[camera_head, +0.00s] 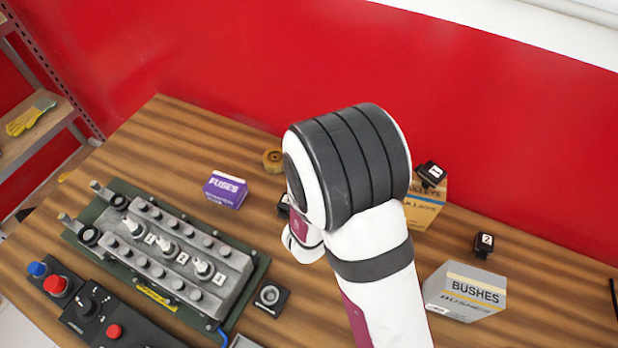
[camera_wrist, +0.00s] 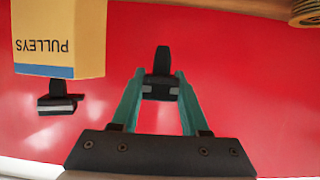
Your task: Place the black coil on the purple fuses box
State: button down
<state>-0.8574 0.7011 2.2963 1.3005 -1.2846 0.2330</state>
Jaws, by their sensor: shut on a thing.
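A black coil (camera_wrist: 161,62) is held between the two green fingers of my gripper (camera_wrist: 160,90) in the wrist view, against the red wall. The purple fuses box (camera_head: 226,189) stands on the wooden table, left of my arm in the head view. My gripper is hidden behind my arm there. A small dark piece (camera_head: 284,206) shows at the arm's left edge; I cannot tell whether it is the held coil. Another black coil, marked 1 (camera_head: 431,174), sits on the pulleys box (camera_head: 424,212). A coil marked 2 (camera_head: 484,244) is on the table at right.
A grey bushes box (camera_head: 465,291) stands at the right. An engine trainer (camera_head: 170,245) and button panels (camera_head: 85,305) fill the front left. A yellowish roll (camera_head: 273,160) is behind the fuses box. The table's back left (camera_head: 165,125) is clear.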

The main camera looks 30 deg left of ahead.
jog(key=w+a+r+n+g+y, duration=0.1)
jog(key=a+r+n+y, duration=0.15)
jog(key=a, duration=0.35)
jog(key=a+r+n+y, duration=0.1)
jog(key=a+n+y, duration=0.2)
jog(key=a+y, duration=0.15)
jog(key=n+g+y, duration=0.6)
jog(key=n+g, duration=0.2)
jog(key=n, duration=0.1)
send_over(223, 183)
jog(key=f, duration=0.3)
jog(key=shift+w+d+f+m, duration=0.1)
jog(key=shift+d+f+m, duration=0.15)
jog(key=shift+d+f, duration=0.1)
jog(key=shift+t, duration=0.4)
jog(key=shift+a+f, duration=0.2)
jog(key=shift+f, duration=0.9)
jog(key=shift+a+f, duration=0.2)
jog(key=shift+f, duration=0.9)
jog(key=shift+c, duration=2)
grip_release()
jog(key=shift+f, duration=0.2)
